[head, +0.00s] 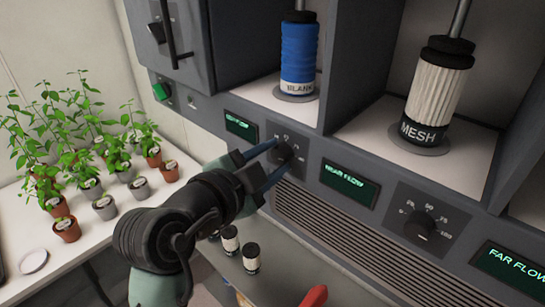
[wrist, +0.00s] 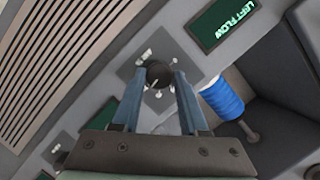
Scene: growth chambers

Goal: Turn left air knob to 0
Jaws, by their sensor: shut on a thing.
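The dark round air knob (head: 283,155) sits on a grey dial plate on the front panel, below the shelf with the blue cylinder. My gripper (head: 270,162) is shut on this knob, with one finger on each side. In the wrist view the knob (wrist: 158,74) shows between the two blue-grey fingertips of my gripper (wrist: 159,80). White marks show around it, but the fingers cover part of the dial and I cannot read its setting. A green display (wrist: 222,22) beside it in the wrist view appears to read LEFT FLOW.
Another knob (head: 423,229) with a 0 to 100 scale is farther right, past a green display (head: 350,184). A blue BLANK cylinder (head: 299,55) and a white MESH cylinder (head: 437,88) stand in the bays above. Several potted plants stand on a white bench (head: 110,240) at left.

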